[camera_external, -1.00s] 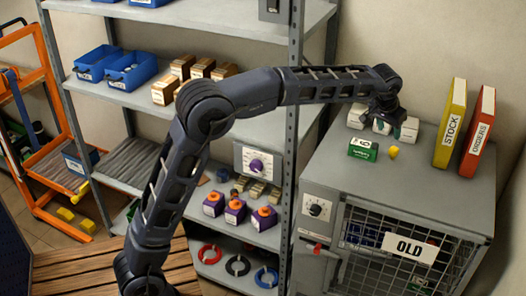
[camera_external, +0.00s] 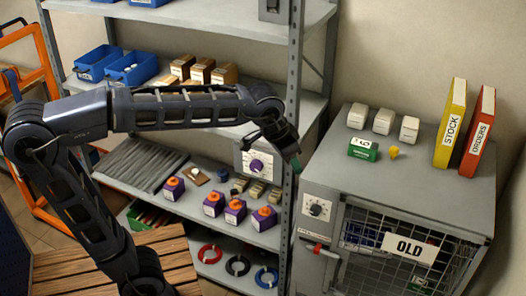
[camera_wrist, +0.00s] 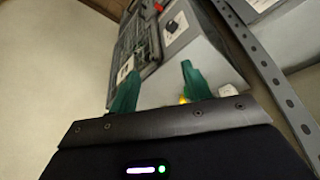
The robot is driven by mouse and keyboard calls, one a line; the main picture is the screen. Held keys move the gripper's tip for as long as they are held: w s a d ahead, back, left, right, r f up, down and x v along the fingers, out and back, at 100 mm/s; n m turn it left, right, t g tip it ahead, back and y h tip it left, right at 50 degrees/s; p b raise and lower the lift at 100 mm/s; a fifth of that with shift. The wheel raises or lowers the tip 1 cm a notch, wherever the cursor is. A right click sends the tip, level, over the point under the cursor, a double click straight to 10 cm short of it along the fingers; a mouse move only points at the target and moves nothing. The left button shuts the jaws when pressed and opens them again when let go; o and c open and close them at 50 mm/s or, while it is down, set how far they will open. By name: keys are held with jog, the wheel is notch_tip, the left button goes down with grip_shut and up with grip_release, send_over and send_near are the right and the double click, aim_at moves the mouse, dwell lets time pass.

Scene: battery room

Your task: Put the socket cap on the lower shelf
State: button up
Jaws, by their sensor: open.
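My gripper (camera_external: 291,158) is open, with no object visible between its green fingers in the wrist view (camera_wrist: 160,90). In the external view it hangs in front of the rack's right post, left of the grey cabinet (camera_external: 430,190). I cannot tell for sure which piece is the socket cap. A small yellow piece (camera_external: 394,152) lies on the cabinet top beside a green box (camera_external: 362,149). A small blue piece (camera_external: 222,174) stands on the lower shelf (camera_external: 190,208). Several purple blocks with orange tops, such as one front block (camera_external: 235,211), also stand on that shelf.
Three white boxes (camera_external: 383,121) and two binders, yellow (camera_external: 450,123) and red (camera_external: 477,131), stand on the cabinet top. A panel with a purple knob (camera_external: 257,165) is behind my gripper. Coloured rings (camera_external: 237,265) lie on the bottom shelf.

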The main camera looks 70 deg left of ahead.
jog(key=s+d+f, duration=0.1)
jog(key=s+f, duration=0.4)
jog(key=s, duration=0.7)
jog(key=shift+s+d+m, duration=0.2)
jog(key=shift+s+m, duration=0.2)
jog(key=shift+o, duration=0.5)
jog(key=s+f, duration=0.6)
jog(key=s, duration=0.3)
jog(key=shift+d+f+m+h, duration=0.2)
jog(key=shift+d+m+h, duration=0.2)
jog(key=shift+d, duration=0.05)
jog(key=shift+w, duration=0.1)
